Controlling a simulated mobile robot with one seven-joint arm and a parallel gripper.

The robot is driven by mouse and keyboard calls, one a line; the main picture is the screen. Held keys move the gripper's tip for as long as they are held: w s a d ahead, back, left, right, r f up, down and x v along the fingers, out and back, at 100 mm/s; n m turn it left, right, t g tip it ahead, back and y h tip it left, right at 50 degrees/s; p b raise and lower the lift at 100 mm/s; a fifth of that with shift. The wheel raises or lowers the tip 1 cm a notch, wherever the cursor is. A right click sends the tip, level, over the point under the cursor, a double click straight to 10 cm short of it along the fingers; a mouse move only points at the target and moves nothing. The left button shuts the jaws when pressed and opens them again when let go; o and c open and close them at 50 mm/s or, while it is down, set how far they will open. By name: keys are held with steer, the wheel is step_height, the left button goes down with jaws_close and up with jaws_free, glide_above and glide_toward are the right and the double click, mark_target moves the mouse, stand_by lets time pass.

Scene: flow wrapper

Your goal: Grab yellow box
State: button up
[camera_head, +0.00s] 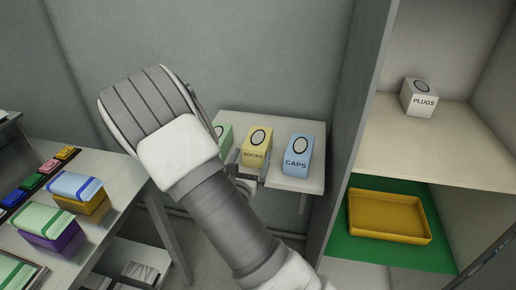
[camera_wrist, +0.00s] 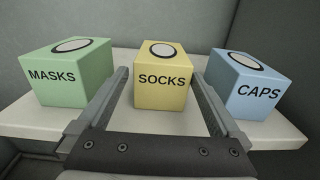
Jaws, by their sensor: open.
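The yellow box (camera_head: 256,147) labelled SOCKS stands upright on a small white shelf (camera_head: 312,178), between a green box and a blue box. In the wrist view the yellow box (camera_wrist: 163,80) is in the middle, just ahead of and between the fingers. My gripper (camera_wrist: 163,95) is open and empty, one finger to each side of the yellow box's front. In the head view my arm hides part of the green box, and my gripper (camera_head: 252,175) is at the yellow box's lower front.
The green MASKS box (camera_wrist: 68,75) is close on the left and the blue CAPS box (camera_wrist: 246,85) close on the right. A cabinet at right holds a white PLUGS box (camera_head: 420,98) and a yellow tray (camera_head: 386,215). A table (camera_head: 120,195) with coloured boxes stands at left.

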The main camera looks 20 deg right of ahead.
mark_target(258, 142)
steer(key=b+x, duration=0.1)
steer(key=x, duration=0.6)
steer(key=shift+w+d, duration=0.1)
steer(key=shift+d, duration=0.1)
steer(key=shift+c, duration=0.3)
steer(key=c, duration=1.1)
